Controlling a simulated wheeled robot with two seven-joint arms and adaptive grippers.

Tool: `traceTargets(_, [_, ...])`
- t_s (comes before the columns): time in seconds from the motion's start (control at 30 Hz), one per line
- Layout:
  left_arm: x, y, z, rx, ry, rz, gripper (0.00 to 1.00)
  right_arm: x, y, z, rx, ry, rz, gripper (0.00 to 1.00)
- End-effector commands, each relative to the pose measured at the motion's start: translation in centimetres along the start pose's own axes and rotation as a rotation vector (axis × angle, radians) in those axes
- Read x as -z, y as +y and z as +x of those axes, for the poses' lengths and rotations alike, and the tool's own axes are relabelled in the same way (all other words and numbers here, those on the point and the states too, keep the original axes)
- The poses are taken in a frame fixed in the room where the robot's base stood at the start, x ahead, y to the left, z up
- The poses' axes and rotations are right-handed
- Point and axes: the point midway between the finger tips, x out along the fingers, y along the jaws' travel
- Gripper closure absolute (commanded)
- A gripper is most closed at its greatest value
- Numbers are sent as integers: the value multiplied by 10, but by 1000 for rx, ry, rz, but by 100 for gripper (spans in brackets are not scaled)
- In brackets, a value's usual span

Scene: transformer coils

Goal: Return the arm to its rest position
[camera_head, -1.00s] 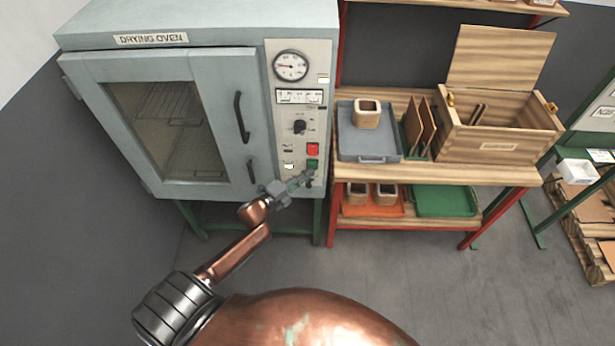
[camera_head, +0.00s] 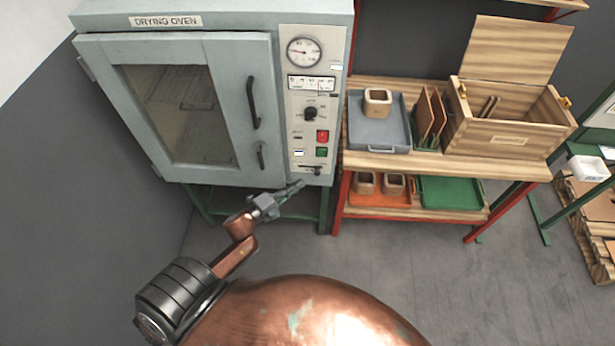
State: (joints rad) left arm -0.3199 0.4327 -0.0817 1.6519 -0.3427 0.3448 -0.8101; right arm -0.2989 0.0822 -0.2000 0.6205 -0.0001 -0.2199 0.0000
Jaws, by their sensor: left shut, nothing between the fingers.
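My left arm comes in from the bottom left, with copper-coloured links and a dark ribbed joint. My left gripper (camera_head: 297,187) is shut and empty. It is in front of the lower edge of the drying oven, just below the control panel (camera_head: 311,110), and looks apart from the buttons. The drying oven (camera_head: 262,20) is pale blue-grey with its glass door closed. Its panel carries a round gauge (camera_head: 304,52), a black knob (camera_head: 310,113), a red button (camera_head: 322,136) and a green button (camera_head: 321,152). My right gripper is not in view.
Right of the oven stands a wooden bench (camera_head: 440,169) with a grey tray (camera_head: 379,136) bearing a coil former (camera_head: 377,102), brown plates (camera_head: 430,113) and an open wooden box (camera_head: 510,143). An orange tray (camera_head: 380,199) and a green tray (camera_head: 452,194) lie below. Floor in front is clear.

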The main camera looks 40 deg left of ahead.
Motion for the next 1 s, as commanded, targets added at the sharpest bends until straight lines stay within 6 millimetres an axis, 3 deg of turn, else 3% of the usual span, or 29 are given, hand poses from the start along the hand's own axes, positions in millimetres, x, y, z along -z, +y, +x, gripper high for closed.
traceTargets(0.2, [0,1,-13,1,0,0,100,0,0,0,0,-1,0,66])
traceTargets(0.77, [0,2,-14,0,0,-1,100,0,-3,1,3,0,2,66])
traceTargets(0.87, [-4,15,-15,-21,-17,-29,100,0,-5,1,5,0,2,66])
traceTargets(0.97, [-14,53,-22,-81,-66,-112,100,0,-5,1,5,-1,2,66])
traceTargets(1.0, [-19,76,-27,-117,-95,-161,100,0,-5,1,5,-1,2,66])
